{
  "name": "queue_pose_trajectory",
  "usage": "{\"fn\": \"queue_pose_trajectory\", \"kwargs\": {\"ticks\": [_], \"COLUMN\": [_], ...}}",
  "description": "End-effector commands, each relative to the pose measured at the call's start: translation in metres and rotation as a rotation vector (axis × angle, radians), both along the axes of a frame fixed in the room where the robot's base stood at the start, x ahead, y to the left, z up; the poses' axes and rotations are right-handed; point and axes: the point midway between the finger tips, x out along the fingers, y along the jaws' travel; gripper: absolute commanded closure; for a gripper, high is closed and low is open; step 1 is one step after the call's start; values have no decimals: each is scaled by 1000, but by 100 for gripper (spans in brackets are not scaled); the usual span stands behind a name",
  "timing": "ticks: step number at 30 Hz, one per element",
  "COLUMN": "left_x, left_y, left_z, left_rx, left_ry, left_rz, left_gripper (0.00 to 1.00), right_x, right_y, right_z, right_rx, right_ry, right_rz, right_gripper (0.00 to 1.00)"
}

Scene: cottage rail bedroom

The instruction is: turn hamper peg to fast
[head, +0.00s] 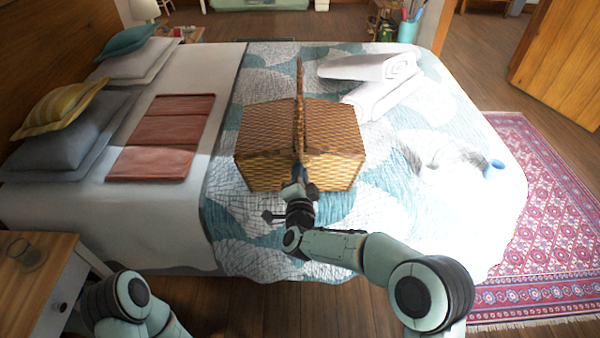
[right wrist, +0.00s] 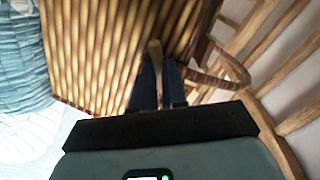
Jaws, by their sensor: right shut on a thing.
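The wicker hamper (head: 260,145) stands on the bed, a woven box with a tall handle (head: 299,90) rising over its middle. My right gripper (head: 298,175) reaches the middle of its near side. In the right wrist view, the dark fingers of this gripper (right wrist: 159,88) are shut on a small light wooden peg (right wrist: 155,52) in front of the ribbed wicker wall (right wrist: 95,50). The peg is mostly hidden in the head view, and I cannot tell its exact turn. My left arm shows at the lower left, but its gripper is out of view.
The hamper rests on a teal and white quilt (head: 240,225). Folded white towels (head: 385,90) lie to its right rear, and a folded reddish cloth (head: 160,140) lies to its left. A wooden nightstand (head: 35,280) is at lower left.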

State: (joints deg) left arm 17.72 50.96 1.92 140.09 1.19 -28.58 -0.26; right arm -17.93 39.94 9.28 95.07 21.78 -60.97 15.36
Motion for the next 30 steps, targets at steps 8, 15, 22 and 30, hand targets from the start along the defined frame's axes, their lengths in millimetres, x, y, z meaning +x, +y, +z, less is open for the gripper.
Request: {"fn": "queue_pose_trajectory", "kwargs": {"ticks": [8,15,22,30], "left_x": [-9,-19,-31,-39], "left_y": [-4,-9,-14,-18], "left_z": [8,17,26,34], "left_rx": [-12,-24,-39,-50], "left_ry": [23,51,83,108], "left_rz": [-11,-22,-34,-44], "left_gripper": [62,62,62,62], "right_x": [-1,0,0,0], "right_y": [1,1,1,1], "right_z": [1,0,1,0], "right_rx": [-263,-492,-699,-887], "right_ry": [1,3,1,2], "right_rz": [2,2,1,2], "right_gripper": [100,100,100,100]}}
